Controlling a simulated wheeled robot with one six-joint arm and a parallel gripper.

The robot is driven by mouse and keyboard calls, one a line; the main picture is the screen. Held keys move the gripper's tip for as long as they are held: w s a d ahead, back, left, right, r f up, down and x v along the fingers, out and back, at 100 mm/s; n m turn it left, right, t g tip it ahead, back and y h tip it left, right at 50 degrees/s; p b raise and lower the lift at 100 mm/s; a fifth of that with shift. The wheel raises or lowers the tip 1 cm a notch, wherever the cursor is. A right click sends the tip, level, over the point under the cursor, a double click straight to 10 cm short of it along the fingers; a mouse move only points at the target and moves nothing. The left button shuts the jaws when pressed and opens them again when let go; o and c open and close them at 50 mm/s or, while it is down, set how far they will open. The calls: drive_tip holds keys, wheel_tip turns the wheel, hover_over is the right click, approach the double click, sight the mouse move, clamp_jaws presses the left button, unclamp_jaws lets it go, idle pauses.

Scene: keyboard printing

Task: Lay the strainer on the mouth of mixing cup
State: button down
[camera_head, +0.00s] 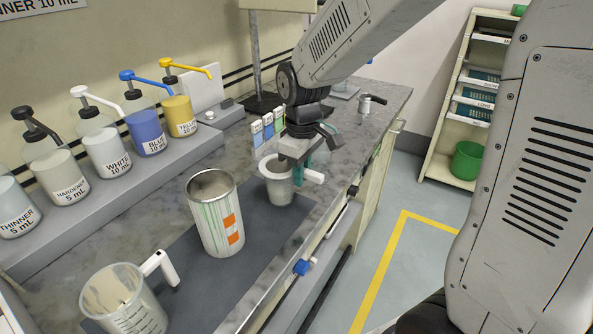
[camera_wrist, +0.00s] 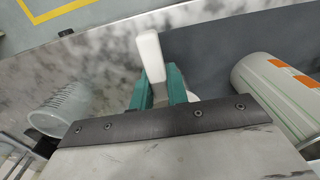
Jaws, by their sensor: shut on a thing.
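My gripper (camera_head: 299,172) is shut on the white handle of what looks like the strainer, a small pale cup-shaped piece (camera_head: 271,187) with a light rim. In the wrist view the teal fingers of my gripper (camera_wrist: 159,82) clasp the white handle (camera_wrist: 150,52); my gripper's housing hides most of the body. I cannot tell whether the strainer touches the mat. The mixing cup (camera_head: 130,315), a translucent graduated cup with a white handle, stands at the lower left of the head view, well apart from my gripper, its mouth open.
A can with orange patches (camera_head: 218,225) stands between mixing cup and strainer; it also shows in the wrist view (camera_wrist: 270,88). A dark mat (camera_head: 185,275) lies beneath. Pump bottles (camera_head: 107,150) line the back ledge. A ribbed translucent cup (camera_wrist: 60,112) lies left in the wrist view.

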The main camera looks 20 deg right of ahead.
wheel_tip(320, 180, up, 10)
idle(0.5)
idle(0.3)
